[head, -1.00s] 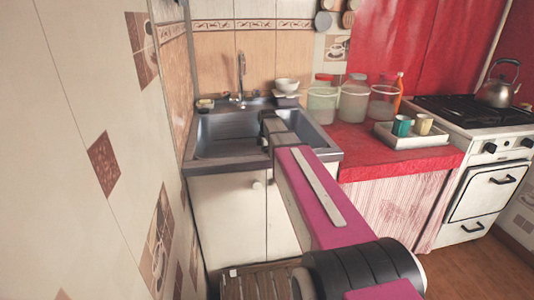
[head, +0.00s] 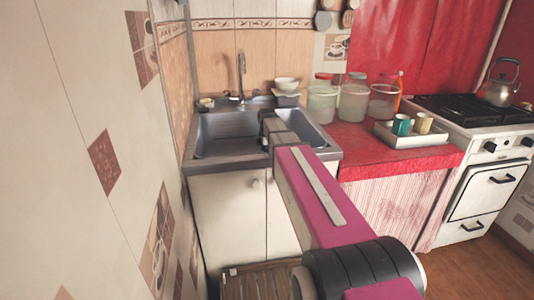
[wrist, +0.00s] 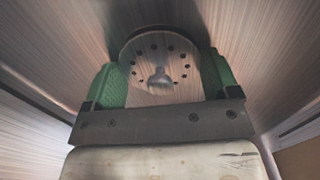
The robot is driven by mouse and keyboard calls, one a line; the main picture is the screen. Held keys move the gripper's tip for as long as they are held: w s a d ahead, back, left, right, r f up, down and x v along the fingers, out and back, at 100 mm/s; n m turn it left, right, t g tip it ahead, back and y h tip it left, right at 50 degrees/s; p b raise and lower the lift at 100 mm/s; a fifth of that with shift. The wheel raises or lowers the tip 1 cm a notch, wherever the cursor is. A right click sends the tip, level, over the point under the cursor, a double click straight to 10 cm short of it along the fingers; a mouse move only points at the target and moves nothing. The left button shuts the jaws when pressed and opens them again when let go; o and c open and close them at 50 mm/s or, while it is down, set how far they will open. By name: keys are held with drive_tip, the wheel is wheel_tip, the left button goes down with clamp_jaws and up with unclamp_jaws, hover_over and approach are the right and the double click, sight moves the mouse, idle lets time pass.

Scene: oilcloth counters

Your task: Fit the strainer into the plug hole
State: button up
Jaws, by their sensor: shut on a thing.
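The strainer (wrist: 150,48) is a round metal disc with a ring of small holes and a central knob, seen in the wrist view. My gripper (wrist: 161,68) is shut on it, with a green-padded finger at each side of the rim. The strainer is inside the sink basin, close to its brushed metal surface; I cannot tell whether it touches. The plug hole is not visible in either view. In the head view my gripper (head: 273,126) reaches into the sink (head: 228,143), and the strainer is hidden there.
A tap (head: 240,78) stands behind the basin. White bowls (head: 287,85) sit at its back right corner. Jars (head: 353,102) and a tray (head: 418,139) with cups stand on the red counter at right. A tiled wall (head: 100,110) is close on the left.

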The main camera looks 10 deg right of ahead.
drive_tip(key=shift+s+f, duration=0.1)
drive_tip(key=shift+f, duration=0.15)
drive_tip(key=o, duration=0.8)
drive_tip(key=shift+f, duration=0.1)
drive_tip(key=shift+s, duration=0.1)
drive_tip(key=shift+w+r, duration=0.2)
drive_tip(key=shift+r, duration=4)
drive_tip(key=shift+f, duration=0.1)
drive_tip(key=shift+f, duration=2.75)
